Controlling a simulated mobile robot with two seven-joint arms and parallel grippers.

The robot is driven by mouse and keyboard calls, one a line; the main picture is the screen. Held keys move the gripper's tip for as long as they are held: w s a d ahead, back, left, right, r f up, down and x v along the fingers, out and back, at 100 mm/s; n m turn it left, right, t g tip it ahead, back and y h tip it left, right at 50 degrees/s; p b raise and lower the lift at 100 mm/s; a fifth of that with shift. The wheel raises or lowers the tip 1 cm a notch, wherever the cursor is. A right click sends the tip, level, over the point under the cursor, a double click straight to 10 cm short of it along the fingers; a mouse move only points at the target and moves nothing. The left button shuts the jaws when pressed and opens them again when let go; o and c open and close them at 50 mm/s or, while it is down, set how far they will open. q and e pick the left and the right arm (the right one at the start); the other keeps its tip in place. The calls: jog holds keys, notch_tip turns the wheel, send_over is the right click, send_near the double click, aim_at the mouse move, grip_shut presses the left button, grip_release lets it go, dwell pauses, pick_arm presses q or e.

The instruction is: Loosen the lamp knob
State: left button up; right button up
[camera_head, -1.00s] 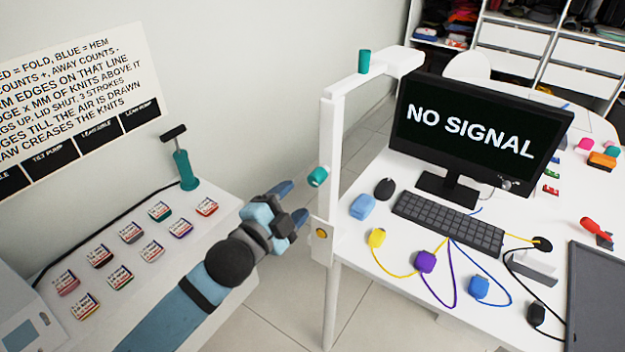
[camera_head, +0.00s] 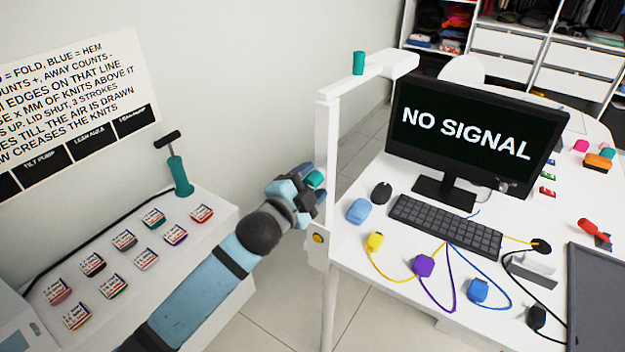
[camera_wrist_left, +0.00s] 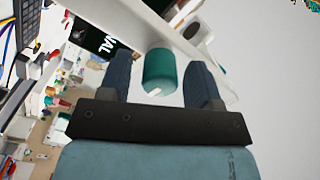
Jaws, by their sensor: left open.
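The white lamp stand (camera_head: 328,150) rises at the edge of the desk, with an arm reaching right at its top. A teal knob (camera_head: 315,178) sits on the side of its post. A second teal knob (camera_head: 359,62) stands on top of the arm. My left gripper (camera_head: 308,186) is open at the side knob. In the left wrist view the teal knob (camera_wrist_left: 160,71) lies between the two open fingers (camera_wrist_left: 160,85), with gaps on both sides, so they do not appear to press on it. My right gripper is not in view.
The desk (camera_head: 375,262) holds a monitor (camera_head: 465,130), a keyboard (camera_head: 445,224) and several coloured cabled blocks. At left a white table (camera_head: 190,262) carries several small labelled packs and a teal hand pump (camera_head: 180,172). Floor shows between the tables.

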pick_arm(q)
jog(key=c, duration=0.9)
jog(key=n+p, duration=0.1)
jog(key=n, duration=0.1)
jog(key=shift+r+n, duration=0.1)
jog(key=shift+n, duration=0.2)
jog(key=n+p, duration=0.2)
jog(key=n, duration=0.2)
jog(key=shift+n+p, duration=0.35)
jog(key=shift+n, duration=0.05)
jog(key=n+p, duration=0.2)
jog(key=n, duration=0.2)
jog(key=shift+n, duration=0.3)
jog(key=n+p, duration=0.1)
jog(key=n, duration=0.2)
jog(key=shift+p, duration=0.4)
jog(key=shift+n, duration=0.9)
jog(key=shift+a, duration=0.1)
jog(key=o, duration=0.8)
jog(key=shift+o, duration=0.9)
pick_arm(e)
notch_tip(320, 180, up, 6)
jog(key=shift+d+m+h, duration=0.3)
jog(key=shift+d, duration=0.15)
pick_arm(q)
jog(key=shift+c, duration=0.4)
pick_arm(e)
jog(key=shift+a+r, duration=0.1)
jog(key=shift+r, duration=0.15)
